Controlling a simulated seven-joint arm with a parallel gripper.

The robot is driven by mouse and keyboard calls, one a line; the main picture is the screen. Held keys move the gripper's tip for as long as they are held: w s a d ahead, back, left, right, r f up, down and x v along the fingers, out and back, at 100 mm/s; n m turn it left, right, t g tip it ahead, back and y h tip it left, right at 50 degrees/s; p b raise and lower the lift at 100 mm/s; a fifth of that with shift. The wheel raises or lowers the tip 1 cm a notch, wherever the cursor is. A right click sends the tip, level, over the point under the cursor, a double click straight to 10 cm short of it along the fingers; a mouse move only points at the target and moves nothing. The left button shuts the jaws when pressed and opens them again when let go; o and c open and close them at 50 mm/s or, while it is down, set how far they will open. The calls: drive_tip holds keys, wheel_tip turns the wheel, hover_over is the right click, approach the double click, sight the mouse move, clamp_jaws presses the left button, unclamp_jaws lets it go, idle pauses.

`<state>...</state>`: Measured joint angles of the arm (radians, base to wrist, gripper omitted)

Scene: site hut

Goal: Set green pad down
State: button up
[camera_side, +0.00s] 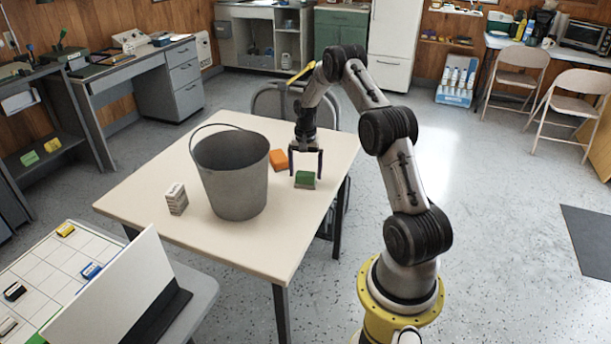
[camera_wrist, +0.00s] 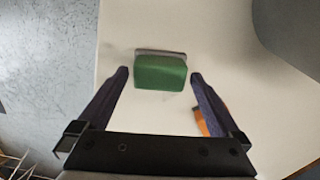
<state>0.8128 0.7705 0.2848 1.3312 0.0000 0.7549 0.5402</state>
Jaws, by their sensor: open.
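The green pad (camera_side: 305,178) is a small block with a green body and a greyish layer along one side, near the table's right edge. It also shows in the wrist view (camera_wrist: 161,74), between and slightly beyond my fingertips. My gripper (camera_side: 306,172) is open, with one finger on each side of the pad. In the wrist view a gap shows between the pad and each fingertip (camera_wrist: 158,76). The pad appears to rest on the pale table (camera_side: 255,258); its underside is hidden.
An orange block (camera_side: 278,160) lies just left of my gripper. A large grey bucket (camera_side: 232,180) stands on the table left of it. A small white and grey stack (camera_side: 176,199) stands farther left. The table's front right part is clear.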

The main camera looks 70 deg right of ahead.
sight(304, 173)
wheel_tip(304, 173, up, 12)
drive_tip(key=s+a+r+n+t+h, duration=0.1)
drive_tip(key=a+r+n, duration=0.3)
drive_tip(key=a+r, duration=0.55)
drive_tip(key=s+a+r+n+t, duration=0.1)
drive_tip(key=a+r+n+t, duration=0.15)
drive_tip(key=a+r, duration=0.75)
drive_tip(key=s+a+f+n+t+y, duration=0.1)
drive_tip(key=s+a+f+n+t, duration=0.1)
drive_tip(key=s+a+n, duration=0.7)
drive_tip(key=s+a+f, duration=0.1)
drive_tip(key=s+a, duration=0.7)
drive_tip(key=a, duration=0.1)
drive_tip(key=shift+s+a, duration=0.25)
drive_tip(key=shift+s, duration=0.05)
